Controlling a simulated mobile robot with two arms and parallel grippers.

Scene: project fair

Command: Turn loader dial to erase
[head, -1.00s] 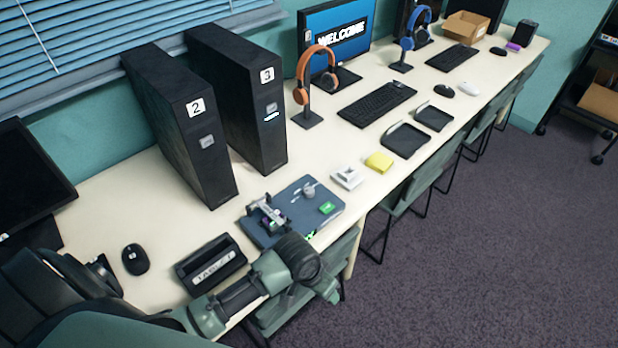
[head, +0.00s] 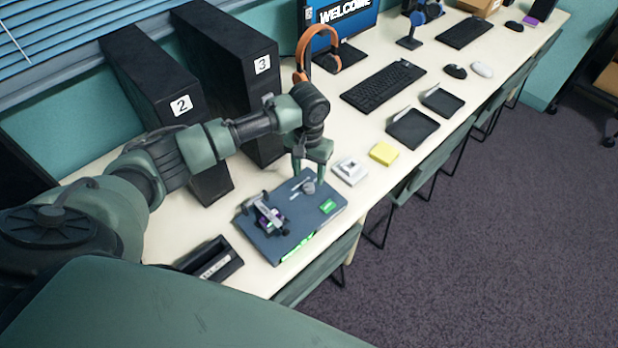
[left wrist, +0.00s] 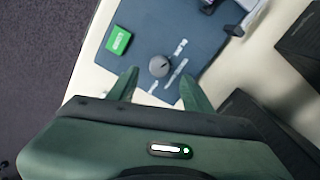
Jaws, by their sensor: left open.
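The loader is a flat blue-grey panel (head: 290,232) on the table. Its round grey dial (head: 309,187) sits near the far edge, and it also shows in the left wrist view (left wrist: 159,66). Pale label marks (left wrist: 181,47) lie beside the dial; their words are too small to read. My left gripper (head: 308,175) is open, pointing down at the dial. In the left wrist view its fingers (left wrist: 158,82) stand on either side of the dial's near side, with nothing between the tips. I cannot tell the height gap. My right gripper is not in view.
The panel also carries a metal clamp-like mechanism (head: 264,215) and a green label (head: 328,207). A white device (head: 350,171) and a yellow pad (head: 384,153) lie to the right. Black towers numbered 2 (head: 180,105) and 3 (head: 262,66) stand behind. A black tray (head: 214,262) lies left.

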